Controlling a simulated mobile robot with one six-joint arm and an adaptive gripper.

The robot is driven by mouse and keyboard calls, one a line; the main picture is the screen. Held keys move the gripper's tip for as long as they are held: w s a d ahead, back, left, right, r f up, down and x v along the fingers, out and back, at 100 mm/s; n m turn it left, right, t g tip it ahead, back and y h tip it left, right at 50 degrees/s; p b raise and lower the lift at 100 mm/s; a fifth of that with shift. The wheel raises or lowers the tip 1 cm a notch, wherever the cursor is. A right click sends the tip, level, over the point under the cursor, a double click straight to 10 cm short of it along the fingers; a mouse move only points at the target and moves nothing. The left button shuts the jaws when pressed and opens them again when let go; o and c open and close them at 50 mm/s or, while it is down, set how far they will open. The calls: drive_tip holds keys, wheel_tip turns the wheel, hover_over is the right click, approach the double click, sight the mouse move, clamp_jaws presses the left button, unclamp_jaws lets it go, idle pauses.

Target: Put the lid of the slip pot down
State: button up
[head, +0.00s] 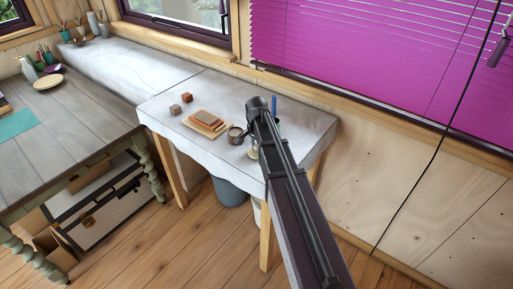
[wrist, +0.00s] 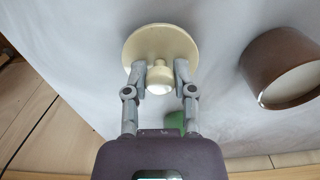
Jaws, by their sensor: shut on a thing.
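The lid is a cream disc (wrist: 160,40) with a round knob, seen in the wrist view. My gripper (wrist: 159,70) is shut on the knob, one finger on each side. The lid is over the pale table top; I cannot tell whether it touches it. In the head view a pale bit of the lid (head: 253,153) shows beside my arm, which hides most of it and my gripper. The slip pot (wrist: 283,68), brown and open with pale content, stands apart to the right in the wrist view. It also shows in the head view (head: 235,135), left of my arm.
A board with brown slabs (head: 207,123) and two small cubes (head: 181,104) lie left of the pot. A blue upright thing (head: 274,104) stands behind my arm. A green thing (wrist: 175,121) shows under my gripper. A grey bucket (head: 229,191) stands below the table.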

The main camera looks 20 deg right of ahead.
sight(256, 146)
drive_tip(key=shift+f, duration=0.3)
drive_tip(key=o, duration=0.9)
drive_tip(key=shift+r, duration=0.2)
wheel_tip(256, 146, up, 12)
drive_tip(key=p, duration=1.2)
drive_tip(key=shift+r, duration=0.2)
drive_tip(key=s+a+n, duration=0.3)
drive_tip(key=s+n, duration=0.2)
drive_tip(key=s, duration=0.4)
drive_tip(key=s+a+n, duration=0.3)
drive_tip(key=s+n, duration=0.3)
drive_tip(key=s, duration=0.3)
drive_tip(key=shift+s, duration=0.3)
